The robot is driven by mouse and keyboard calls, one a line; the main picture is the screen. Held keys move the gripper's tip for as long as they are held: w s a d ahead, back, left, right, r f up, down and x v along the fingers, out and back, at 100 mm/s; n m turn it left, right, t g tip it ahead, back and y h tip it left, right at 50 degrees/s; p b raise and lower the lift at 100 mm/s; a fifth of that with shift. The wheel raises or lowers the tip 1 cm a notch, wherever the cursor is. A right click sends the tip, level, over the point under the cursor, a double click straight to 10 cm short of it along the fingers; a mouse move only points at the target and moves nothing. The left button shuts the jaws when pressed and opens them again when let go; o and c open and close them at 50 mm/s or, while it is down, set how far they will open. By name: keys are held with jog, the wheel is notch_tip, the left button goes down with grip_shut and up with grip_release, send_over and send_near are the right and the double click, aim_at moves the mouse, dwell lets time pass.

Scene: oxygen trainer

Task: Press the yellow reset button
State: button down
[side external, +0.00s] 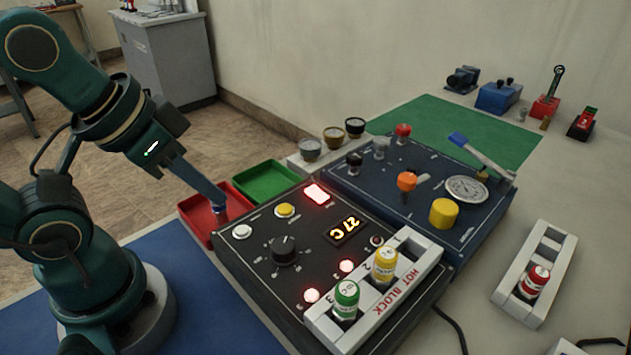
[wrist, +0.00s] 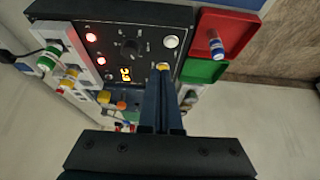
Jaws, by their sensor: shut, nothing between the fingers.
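The yellow button (side external: 285,210) is a round cap near the back left edge of the dark control panel (side external: 262,268), between a white button (side external: 241,231) and a lit red square (side external: 316,193). My gripper (side external: 220,199) is shut and empty. In the side view its tip is left of the yellow button and overlaps the red tray, apart from the button. In the wrist view the fingertips (wrist: 164,76) line up just short of the yellow button (wrist: 163,66) and partly cover its lower edge. Their height above the panel is hard to tell.
A black dial (side external: 284,250) and a lit 27 C display (side external: 345,230) share the panel. The red tray (side external: 190,230) holds a blue-capped vial (wrist: 217,45); a green tray (side external: 262,181) adjoins. The hot block (side external: 405,272) holds green and yellow vials.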

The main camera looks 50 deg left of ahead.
jog(key=r+m+t+y, duration=0.1)
jog(key=m+y, duration=0.5)
jog(key=m, duration=1.3)
send_over(285, 213)
jog(key=shift+r, duration=0.1)
jog(key=shift+f, duration=4.4)
